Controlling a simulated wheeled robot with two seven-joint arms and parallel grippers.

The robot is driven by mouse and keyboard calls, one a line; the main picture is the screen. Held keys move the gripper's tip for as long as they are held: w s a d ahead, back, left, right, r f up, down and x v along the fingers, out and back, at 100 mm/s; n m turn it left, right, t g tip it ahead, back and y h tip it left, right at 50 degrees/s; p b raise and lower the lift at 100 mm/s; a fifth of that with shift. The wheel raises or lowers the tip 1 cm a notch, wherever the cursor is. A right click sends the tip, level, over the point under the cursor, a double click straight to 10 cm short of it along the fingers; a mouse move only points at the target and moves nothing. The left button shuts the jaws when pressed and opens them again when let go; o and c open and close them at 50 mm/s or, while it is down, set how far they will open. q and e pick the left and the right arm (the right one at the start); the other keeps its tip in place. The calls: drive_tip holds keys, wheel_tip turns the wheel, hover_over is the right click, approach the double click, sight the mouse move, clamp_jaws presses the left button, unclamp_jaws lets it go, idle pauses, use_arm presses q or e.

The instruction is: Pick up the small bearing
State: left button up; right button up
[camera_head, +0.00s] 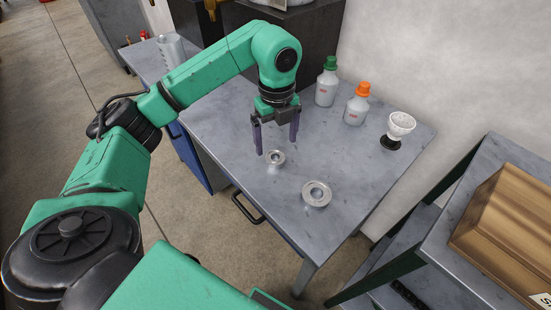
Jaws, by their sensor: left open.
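The small bearing (275,157) is a metal ring lying flat on the grey table (226,117). A larger bearing (317,193) lies flat nearer the table's front right. My left gripper (275,146) is open and points down. Its two dark fingers hang on either side of the small bearing in the picture, a little behind or above it. I cannot tell the exact height of the fingertips. Nothing is between the fingers. My right gripper is not in view.
A green-capped bottle (326,85), an orange-capped bottle (357,106) and a white cup-like item on a black base (399,128) stand along the back right. A dark box (305,43) stands at the back. A shelf with a wooden crate (510,225) is at right.

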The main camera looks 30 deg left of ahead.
sight(276, 158)
use_arm(q)
drive_tip(key=f, duration=0.3)
drive_tip(key=f+p, duration=0.1)
drive_tip(key=shift+s+d+f, duration=0.1)
drive_tip(key=shift+s+f, duration=0.1)
drive_tip(key=shift+s, duration=0.15)
drive_tip(key=shift+w+f, duration=0.1)
drive_tip(key=shift+f, duration=0.25)
drive_tip(key=c, duration=1.5)
drive_tip(key=shift+r, duration=0.15)
